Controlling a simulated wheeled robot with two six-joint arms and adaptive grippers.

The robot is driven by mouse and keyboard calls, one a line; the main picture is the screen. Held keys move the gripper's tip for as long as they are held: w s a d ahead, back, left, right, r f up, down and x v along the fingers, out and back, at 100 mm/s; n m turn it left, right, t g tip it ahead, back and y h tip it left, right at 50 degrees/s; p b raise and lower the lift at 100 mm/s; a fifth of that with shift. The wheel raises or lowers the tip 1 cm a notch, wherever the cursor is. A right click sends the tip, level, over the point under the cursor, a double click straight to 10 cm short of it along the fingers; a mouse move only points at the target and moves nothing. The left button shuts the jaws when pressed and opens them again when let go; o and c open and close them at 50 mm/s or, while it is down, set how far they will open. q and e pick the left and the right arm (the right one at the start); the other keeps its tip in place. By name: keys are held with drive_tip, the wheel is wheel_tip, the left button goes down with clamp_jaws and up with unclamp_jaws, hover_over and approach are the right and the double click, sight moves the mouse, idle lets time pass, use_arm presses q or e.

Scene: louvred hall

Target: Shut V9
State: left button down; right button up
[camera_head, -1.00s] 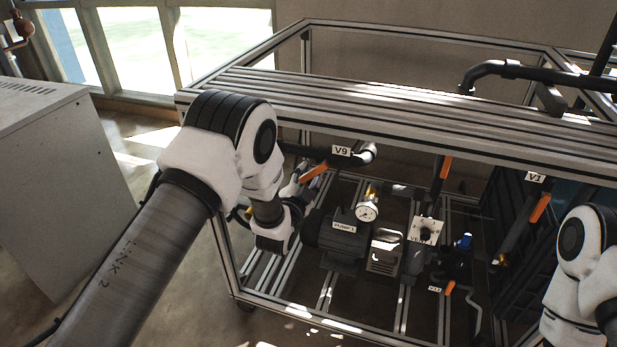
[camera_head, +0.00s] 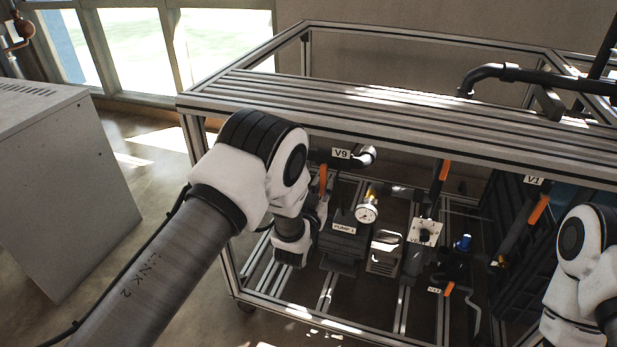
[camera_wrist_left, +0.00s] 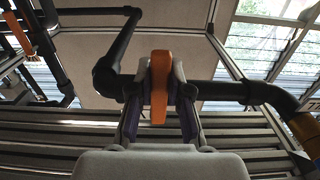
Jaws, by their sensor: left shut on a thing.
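The V9 label (camera_head: 341,154) sits on a dark pipe under the rack's top beam. The orange lever (camera_head: 323,179) below it points nearly straight up and down in the head view. My left gripper (camera_head: 320,205) is at this lever, partly hidden behind my own arm. In the left wrist view the orange lever (camera_wrist_left: 160,88) stands between the two fingers of the left gripper (camera_wrist_left: 160,105), which is shut on it. There the lever lies across the dark pipe (camera_wrist_left: 222,92). My right gripper is outside the views; only part of that arm shows at the right.
The aluminium rack's top beam (camera_head: 400,105) runs just above the lever. A pump (camera_head: 343,240), a gauge (camera_head: 366,214) and another valve lever, V1 (camera_head: 538,210), sit to the right. A grey cabinet (camera_head: 60,190) stands at the left, with open floor between.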

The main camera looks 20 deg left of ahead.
sight(322, 188)
use_arm(q)
drive_tip(key=c, duration=1)
unclamp_jaws()
drive_tip(key=s+p, duration=0.2)
drive_tip(key=s, duration=0.4)
drive_tip(key=shift+r+p, duration=0.1)
drive_tip(key=shift+p, duration=0.25)
drive_tip(key=shift+s+a, duration=0.1)
drive_tip(key=shift+s, duration=0.4)
drive_tip(key=shift+s, duration=0.1)
